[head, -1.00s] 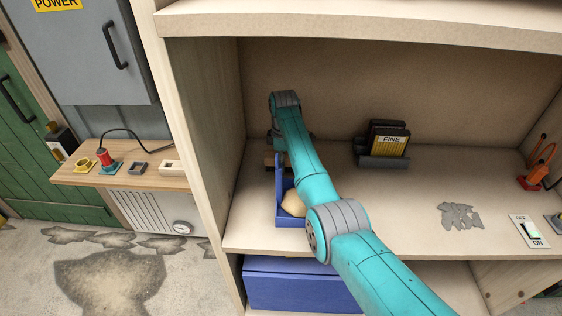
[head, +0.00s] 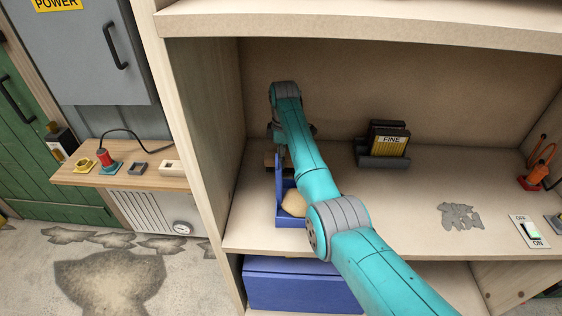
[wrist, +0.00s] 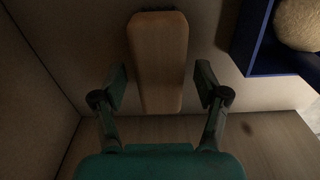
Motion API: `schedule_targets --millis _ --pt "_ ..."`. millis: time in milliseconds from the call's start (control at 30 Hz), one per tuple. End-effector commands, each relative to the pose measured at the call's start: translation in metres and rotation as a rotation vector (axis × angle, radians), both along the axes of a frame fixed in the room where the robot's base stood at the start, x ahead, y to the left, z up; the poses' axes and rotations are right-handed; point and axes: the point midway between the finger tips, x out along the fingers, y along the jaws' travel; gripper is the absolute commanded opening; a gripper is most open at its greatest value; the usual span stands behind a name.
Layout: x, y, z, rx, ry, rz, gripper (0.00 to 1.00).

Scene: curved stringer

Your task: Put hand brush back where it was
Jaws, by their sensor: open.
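The hand brush (wrist: 158,60) shows in the wrist view as a pale wooden body with a dark strip at its top edge. My gripper (wrist: 160,88) is open, with one finger on each side of the brush's wooden part. A gap shows between each finger and the wood. In the head view, a small brown wooden piece (head: 270,160), likely the brush, shows at the back left of the shelf, beside the blue box. My arm hides most of the gripper there.
A blue open box (head: 281,208) with a pale rounded lump (head: 294,203) stands to the right of the brush; its edge (wrist: 262,65) shows in the wrist view. The left side panel (head: 205,150) is close. A sandpaper holder (head: 383,162) stands further right. The shelf's middle is clear.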

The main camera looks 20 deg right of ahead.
Motion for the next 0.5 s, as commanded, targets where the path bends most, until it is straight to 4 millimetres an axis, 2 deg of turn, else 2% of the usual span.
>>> schedule_targets --millis 200,400,500 --pt "0.001 -0.002 0.047 0.000 -0.004 0.000 0.73" --pt "0.000 -0.003 0.078 0.000 -0.002 0.000 0.73" --pt "-0.001 -0.003 0.086 0.001 -0.001 0.000 0.73"
